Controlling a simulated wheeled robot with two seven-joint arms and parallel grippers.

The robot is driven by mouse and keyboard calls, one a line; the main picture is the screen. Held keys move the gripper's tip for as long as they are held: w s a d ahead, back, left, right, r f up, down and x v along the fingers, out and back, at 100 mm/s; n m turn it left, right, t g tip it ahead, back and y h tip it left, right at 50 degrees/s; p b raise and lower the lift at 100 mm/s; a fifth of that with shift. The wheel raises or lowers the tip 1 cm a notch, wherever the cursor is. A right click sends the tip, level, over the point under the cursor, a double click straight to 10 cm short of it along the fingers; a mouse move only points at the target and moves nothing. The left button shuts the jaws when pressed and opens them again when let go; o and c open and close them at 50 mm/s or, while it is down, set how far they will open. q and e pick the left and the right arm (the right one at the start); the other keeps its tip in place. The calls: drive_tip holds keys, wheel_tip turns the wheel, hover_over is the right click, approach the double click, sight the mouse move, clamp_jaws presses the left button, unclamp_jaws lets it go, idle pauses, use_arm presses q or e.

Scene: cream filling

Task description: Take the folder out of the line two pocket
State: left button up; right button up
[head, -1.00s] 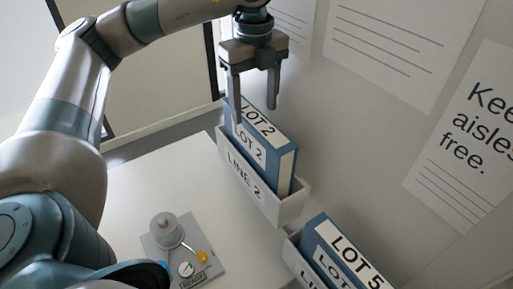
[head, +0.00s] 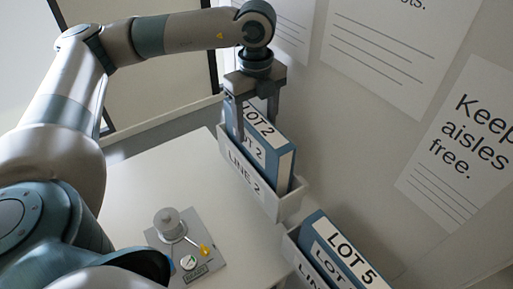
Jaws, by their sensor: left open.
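The blue and white folder (head: 276,163), labelled LOT 2, stands upright in the white pocket (head: 238,170) marked LINE 2, in the head view. My left gripper (head: 256,133) is open and points down at the folder's top far end. One finger is on the near side of the folder and the other toward the wall side, so the jaws appear to straddle it. Whether the fingers touch it I cannot tell. My right gripper is not in view.
A second pocket (head: 292,247) with a LOT 5 folder (head: 338,250) sits nearer, at lower right. A small grey device (head: 187,250) with a knob and yellow button stands on the white table (head: 150,190). Paper signs (head: 460,145) hang on the wall behind.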

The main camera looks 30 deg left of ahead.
use_arm(q)
wheel_tip(320, 180, down, 3)
drive_tip(key=shift+r+p, duration=0.2)
drive_tip(key=shift+p, duration=0.6)
drive_tip(key=shift+w+f, duration=0.1)
drive_tip(key=shift+f, duration=0.35)
clamp_jaws()
